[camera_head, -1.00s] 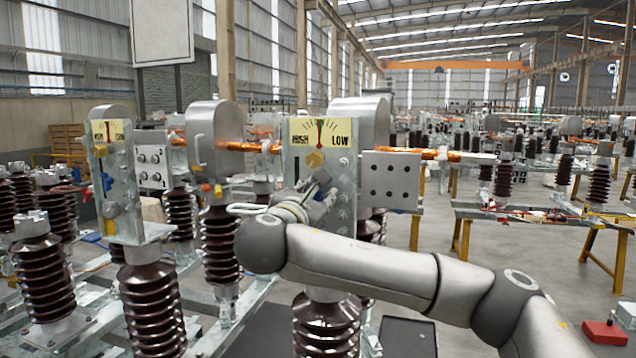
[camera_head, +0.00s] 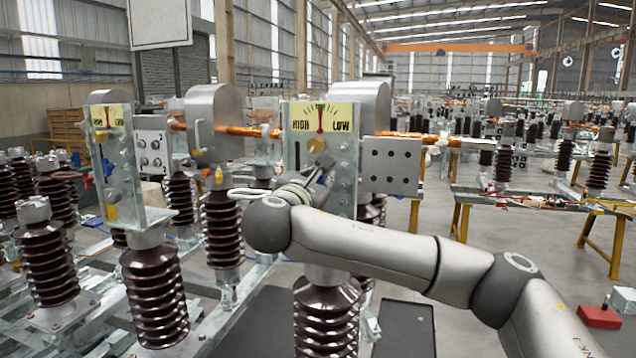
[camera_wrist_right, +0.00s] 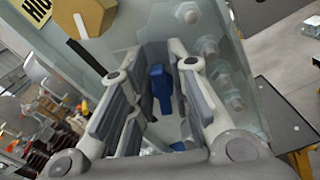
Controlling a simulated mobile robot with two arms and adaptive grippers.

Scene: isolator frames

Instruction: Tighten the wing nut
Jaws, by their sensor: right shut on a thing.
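The blue wing nut (camera_wrist_right: 160,88) stands between the two grey finger pads of my right gripper (camera_wrist_right: 155,68) in the right wrist view, against the grey metal plate. My right gripper (camera_head: 319,168) is shut on it. In the head view, the gripper hides the wing nut on the front of the middle isolator frame (camera_head: 345,185). Above the gripper is a yellow dial (camera_head: 322,116) marked HIGH and LOW, with a red needle pointing roughly straight up. A brass-coloured hex knob (camera_head: 316,144) sits just below it. My left gripper is not in view.
A similar frame (camera_head: 122,165) with a dial and a blue part (camera_head: 107,167) stands to the left. A drilled metal plate (camera_head: 391,166) is just right of the gripper. Brown ribbed insulators (camera_head: 326,312) stand below. A red box (camera_head: 600,317) lies at lower right.

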